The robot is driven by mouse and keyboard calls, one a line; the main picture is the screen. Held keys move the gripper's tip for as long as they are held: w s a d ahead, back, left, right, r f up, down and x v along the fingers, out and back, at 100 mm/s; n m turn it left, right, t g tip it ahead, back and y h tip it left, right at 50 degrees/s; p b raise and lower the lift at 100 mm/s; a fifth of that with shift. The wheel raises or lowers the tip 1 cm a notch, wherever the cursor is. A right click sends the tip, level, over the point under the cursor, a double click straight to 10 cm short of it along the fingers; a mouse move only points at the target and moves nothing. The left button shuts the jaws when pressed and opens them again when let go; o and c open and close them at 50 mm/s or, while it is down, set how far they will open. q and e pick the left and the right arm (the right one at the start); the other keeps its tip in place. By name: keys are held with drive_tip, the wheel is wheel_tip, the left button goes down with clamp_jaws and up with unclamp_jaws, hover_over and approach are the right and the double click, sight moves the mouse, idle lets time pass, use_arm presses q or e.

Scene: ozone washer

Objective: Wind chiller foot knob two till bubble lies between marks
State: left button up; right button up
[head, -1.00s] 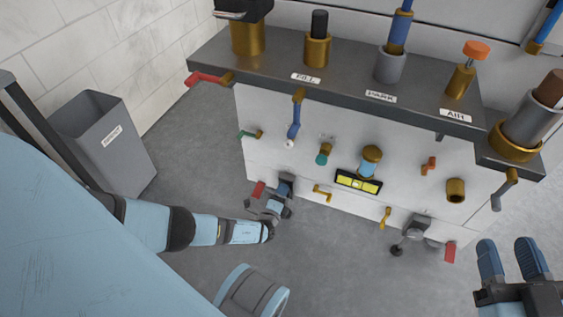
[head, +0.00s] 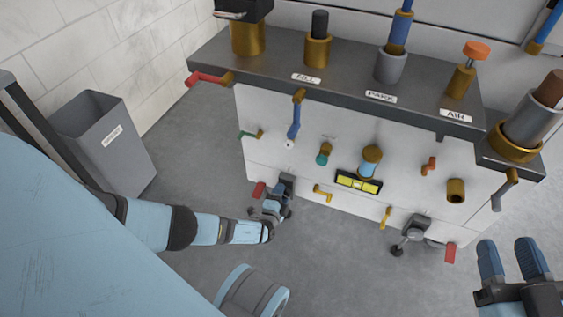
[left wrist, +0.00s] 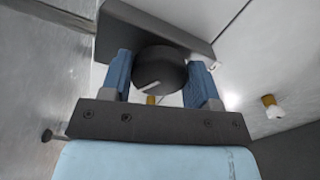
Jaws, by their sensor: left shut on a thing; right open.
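My left gripper (head: 277,192) is low at the left front of the white chiller cabinet (head: 300,165). In the left wrist view its blue fingers (left wrist: 160,78) are shut on both sides of a round dark foot knob (left wrist: 162,68) with a pale line on its face. In the head view that knob is mostly hidden by the gripper. The yellow level vial (head: 358,182) sits in a black frame on the cabinet front; its bubble is too small to place exactly against the marks. My right gripper (head: 511,258) is open and empty at the lower right.
Another foot with a dark knob (head: 397,250) stands at the cabinet's lower right. A grey bin (head: 105,145) stands at left. Floor in front is clear.

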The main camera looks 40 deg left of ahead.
use_arm(q)
drive_tip(key=o, duration=0.9)
drive_tip(key=shift+s, duration=0.1)
drive_tip(key=p+v, duration=0.3)
drive_tip(key=v, duration=1)
drive_tip(key=shift+s+p, duration=0.25)
drive_tip(key=shift+p, duration=0.1)
use_arm(e)
drive_tip(key=m, duration=0.1)
drive_tip(key=s+a+m+g, duration=0.1)
drive_tip(key=shift+s+f+m+h, duration=0.25)
drive_tip(key=shift+m+h, duration=0.05)
drive_tip(key=shift+h, duration=0.1)
use_arm(q)
drive_tip(key=shift+s, duration=0.1)
use_arm(e)
drive_tip(key=shift+f, duration=0.1)
